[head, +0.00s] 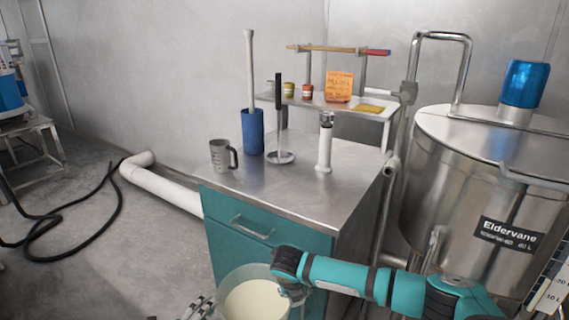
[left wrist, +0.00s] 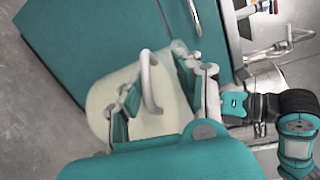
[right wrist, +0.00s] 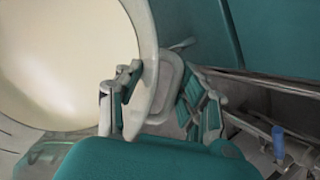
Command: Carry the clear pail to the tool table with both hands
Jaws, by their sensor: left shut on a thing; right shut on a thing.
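The clear pail (head: 254,303) holds a cream-coloured content and is at the bottom edge of the head view, in front of the teal table with the steel top (head: 308,193). Its lower part is out of frame, so its height above the floor cannot be told. My left gripper (head: 203,308) is at the pail's left side; in the left wrist view its fingers (left wrist: 160,78) are shut on a pale loop handle (left wrist: 150,88). My right gripper (right wrist: 160,88) is shut on the opposite handle (right wrist: 168,84), with its arm coming in from the right.
The tabletop carries a grey jug (head: 221,156), a blue cylinder (head: 252,132) with a rod, a black-handled tool (head: 280,120) and a steel-and-white tool (head: 324,145). Its front part is bare. A large steel tank (head: 450,190) stands right. A black hose (head: 75,235) lies left.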

